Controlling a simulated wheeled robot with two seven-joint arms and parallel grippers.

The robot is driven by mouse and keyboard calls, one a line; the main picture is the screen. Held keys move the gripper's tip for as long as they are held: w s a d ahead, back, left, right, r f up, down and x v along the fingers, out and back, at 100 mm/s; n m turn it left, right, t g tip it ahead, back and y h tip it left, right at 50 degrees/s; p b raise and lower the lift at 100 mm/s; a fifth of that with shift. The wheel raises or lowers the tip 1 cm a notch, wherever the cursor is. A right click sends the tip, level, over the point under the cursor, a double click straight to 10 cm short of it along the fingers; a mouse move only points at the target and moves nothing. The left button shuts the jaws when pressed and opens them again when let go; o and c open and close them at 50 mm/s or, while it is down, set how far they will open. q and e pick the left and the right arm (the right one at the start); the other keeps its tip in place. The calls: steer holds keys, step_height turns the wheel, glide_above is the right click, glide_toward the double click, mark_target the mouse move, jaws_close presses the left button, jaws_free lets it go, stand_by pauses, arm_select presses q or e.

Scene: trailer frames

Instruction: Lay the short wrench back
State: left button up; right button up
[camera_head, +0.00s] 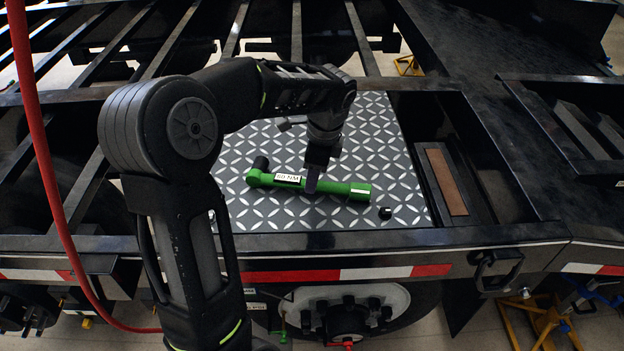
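A short green wrench (342,188) lies on, or just above, the patterned metal plate (380,135) in the middle of the camera_head view. It has a white label on its handle and a dark piece at its left end. My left gripper (313,184) points down at the middle of the wrench, and its fingers cover part of the handle. Whether they are closed on it is hidden from this angle. My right gripper is not in view.
A small black piece (385,212) lies on the plate near its front right. A black frame edge (400,240) borders the plate in front. A recess with a brown strip (446,182) lies to the right. A red hose (45,150) hangs at the left.

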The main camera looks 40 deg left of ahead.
arm_select(q)
steer(key=v, duration=0.4)
steer(key=shift+r, duration=0.2)
stand_by(0.3)
